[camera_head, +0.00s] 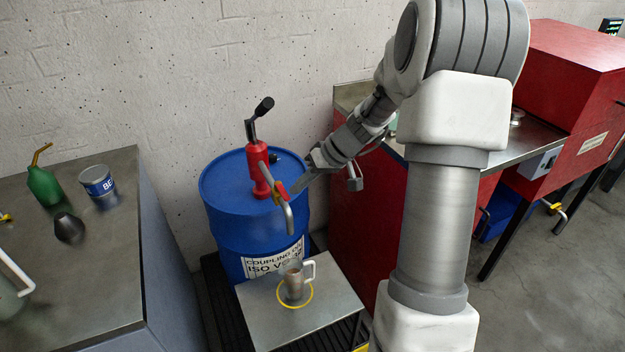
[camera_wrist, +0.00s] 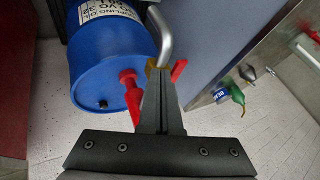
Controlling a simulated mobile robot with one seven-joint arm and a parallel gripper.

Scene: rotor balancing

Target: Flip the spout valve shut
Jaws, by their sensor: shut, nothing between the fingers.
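A red hand pump (camera_head: 258,172) with a black-gripped handle stands on the blue drum (camera_head: 222,205). Its grey spout (camera_head: 290,220) bends down at the front. The spout valve (camera_head: 280,190) is a small red lever on a brass-coloured body. In the wrist view the red lever (camera_wrist: 179,70) sticks out right of the fingers, and the spout (camera_wrist: 163,35) curves beyond their tips. My gripper (camera_head: 296,191) is shut and empty, its tips close beside the valve. It also shows in the wrist view (camera_wrist: 158,75), where it partly hides the valve body. I cannot tell whether it touches.
A metal mug (camera_head: 294,284) stands under the spout on a grey platform (camera_head: 335,310), inside a yellow ring. A bench at left (camera_head: 100,270) holds a green oil can (camera_head: 44,186), a tin (camera_head: 97,181) and a dark funnel-like piece (camera_head: 69,228). A red cabinet (camera_head: 360,230) stands right of the drum.

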